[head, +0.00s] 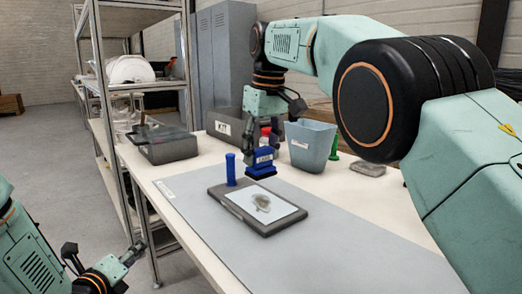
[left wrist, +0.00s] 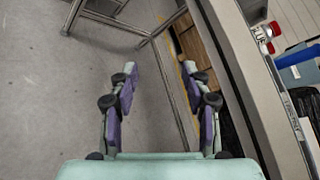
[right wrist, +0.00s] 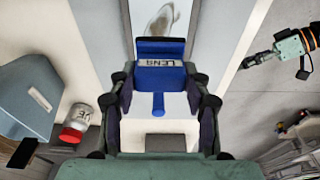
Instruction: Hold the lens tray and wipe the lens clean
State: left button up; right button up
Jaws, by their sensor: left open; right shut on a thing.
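The lens tray (head: 264,228) is a dark flat tray lying on the grey mat, with an upright blue handle (head: 230,169) at its far left corner. Its pale lens (head: 285,208) carries a brownish-grey smudge (head: 262,203), which also shows at the top of the right wrist view (right wrist: 165,20). My right gripper (head: 262,138) is shut on a blue wiper (right wrist: 160,76) labelled LENS, held beyond the tray and off the smudge. My left gripper (head: 133,252) is open and empty, left of the table edge and apart from the tray.
A grey-blue bin (head: 310,146), a green-handled item (head: 335,147) and a grey cloth (head: 369,170) stand or lie at the back right. A red-capped bottle (right wrist: 75,128) is near the bin. A grey box (head: 168,147) sits back left. The mat's front is clear.

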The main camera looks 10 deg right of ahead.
pick_arm(q)
jog(key=w+r+m+t+h, duration=0.1)
jog(key=w+r+m, duration=0.15)
jog(key=r, duration=0.25)
jog(key=w+r+m+t, duration=0.2)
jog(key=r+m, duration=0.2)
jog(key=m+g+h, duration=0.4)
jog(key=m+h, duration=0.4)
jog(key=m, duration=0.1)
send_near(228, 170)
jog(key=shift+w+a+f, duration=0.1)
jog(key=shift+a, duration=1.05)
jog(key=shift+d+m+g+h, duration=0.3)
jog(key=shift+d+m+h, duration=0.15)
jog(key=shift+d, duration=0.1)
jog(key=shift+x, duration=5.85)
jog(key=shift+d+f, duration=0.1)
grip_shut()
